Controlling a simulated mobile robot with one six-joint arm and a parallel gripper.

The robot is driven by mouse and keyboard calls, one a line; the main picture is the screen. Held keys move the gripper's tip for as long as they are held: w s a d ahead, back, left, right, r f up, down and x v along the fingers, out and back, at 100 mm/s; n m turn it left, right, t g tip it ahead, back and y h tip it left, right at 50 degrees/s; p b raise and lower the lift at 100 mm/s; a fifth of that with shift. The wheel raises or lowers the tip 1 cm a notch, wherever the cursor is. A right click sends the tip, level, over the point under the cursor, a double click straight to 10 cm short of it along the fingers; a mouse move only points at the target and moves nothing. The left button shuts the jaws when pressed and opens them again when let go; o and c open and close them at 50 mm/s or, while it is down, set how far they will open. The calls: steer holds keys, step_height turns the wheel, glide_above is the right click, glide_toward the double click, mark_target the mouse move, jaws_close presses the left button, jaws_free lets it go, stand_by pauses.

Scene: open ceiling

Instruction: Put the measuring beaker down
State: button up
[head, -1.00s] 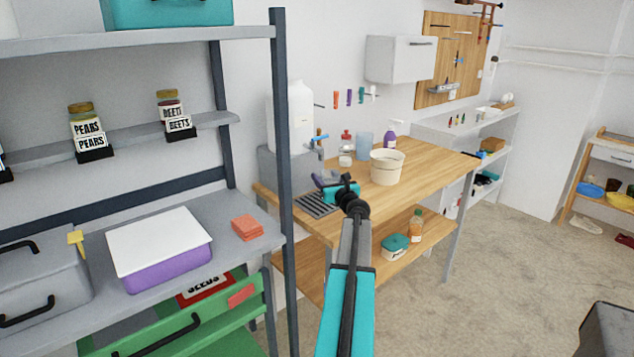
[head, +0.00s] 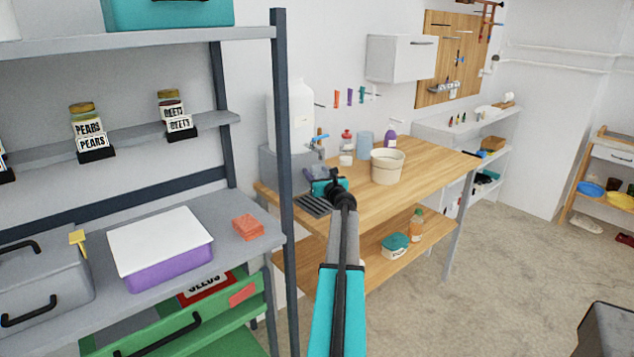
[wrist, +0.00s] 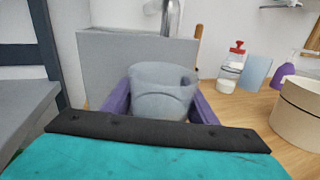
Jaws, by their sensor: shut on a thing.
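The measuring beaker (wrist: 162,90) is a grey, translucent cup, upright between the two purple fingers of my gripper (wrist: 160,106) in the wrist view. My gripper is shut on it. In the head view my gripper (head: 322,174) is at the left end of the wooden bench (head: 440,162), near the grey basin block and the dark slatted grille (head: 313,205). The beaker cannot be made out clearly there. Its base is hidden by my gripper in the wrist view, so I cannot tell whether it touches a surface.
The grey block (head: 284,172) with a large white jug (head: 292,115) stands behind my gripper. The bench's front right is clear. A shelf post (head: 283,190) stands left.

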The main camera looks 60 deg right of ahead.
steer(key=shift+f, duration=1.75)
steer(key=shift+f, duration=0.2)
steer(key=o, duration=1.1)
steer(key=shift+r, duration=0.2)
steer(key=shift+b+v, duration=0.75)
steer(key=shift+v, duration=5.2)
